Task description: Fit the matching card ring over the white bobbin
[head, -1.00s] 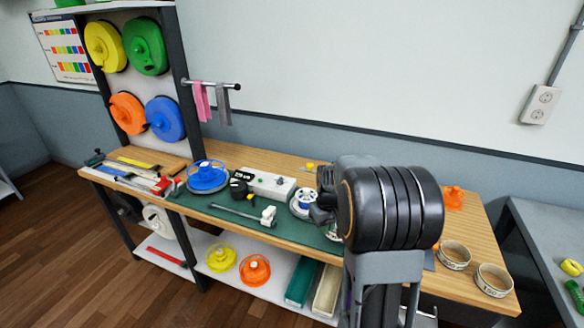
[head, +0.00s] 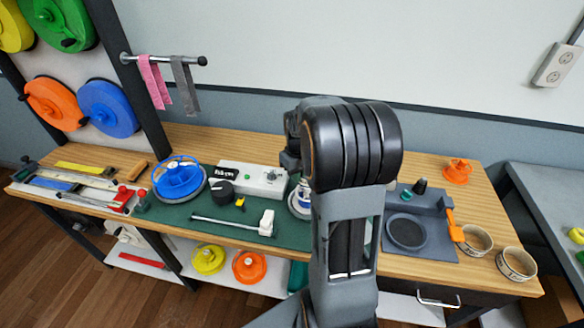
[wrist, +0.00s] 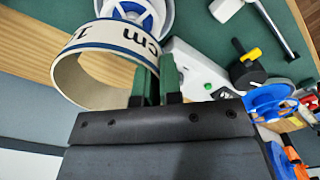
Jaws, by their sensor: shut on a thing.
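My gripper (wrist: 154,82) has green fingers and is shut on the wall of a card ring (wrist: 90,40). This ring is pale with a dark blue edge stripe and large print reading "cm". In the wrist view the white bobbin (wrist: 130,12), with blue on it, lies beyond the ring and is partly hidden by it. The ring appears beside the bobbin, with bare wood showing through its opening. In the head view my arm hides the ring and part of the bobbin (head: 296,205). Two more card rings (head: 475,241) (head: 516,264) stand at the bench's right front.
A blue reel (head: 179,178), a white box with a knob (head: 258,180), a black knob (head: 221,190) and a white-headed rod (head: 235,226) are on or by the green mat (head: 290,235). A dark grey tray (head: 430,244) and orange holder (head: 457,170) are at right.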

